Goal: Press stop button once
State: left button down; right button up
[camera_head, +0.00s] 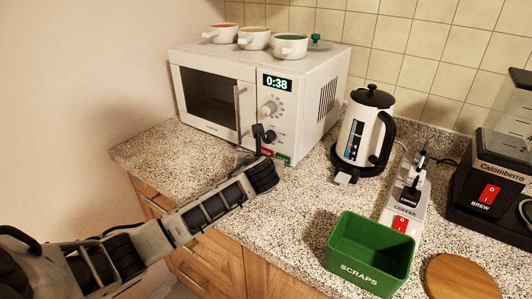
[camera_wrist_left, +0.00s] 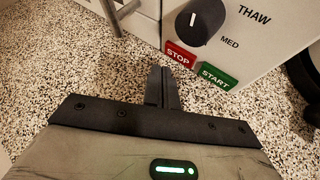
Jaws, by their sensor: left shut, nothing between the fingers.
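The white microwave (camera_head: 222,92) stands at the back of the counter, its display reading 0:38. Its red STOP button (camera_wrist_left: 180,54) is low on the front panel, left of the green START button (camera_wrist_left: 217,76). In the head view, START (camera_head: 283,159) shows beside my arm, and the STOP button (camera_head: 266,152) is partly covered by my gripper. My left gripper (camera_head: 258,128) is shut and empty in front of the panel. In the left wrist view its fingertips (camera_wrist_left: 162,70) lie just below and left of STOP; I cannot tell whether they touch it. My right gripper is out of view.
A dark knob (camera_wrist_left: 200,20) sits above the buttons. Several bowls stand on the microwave.

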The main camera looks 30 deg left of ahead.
pick_arm(q)
jog(key=shift+s+a, duration=0.2)
jog(key=shift+s, duration=2)
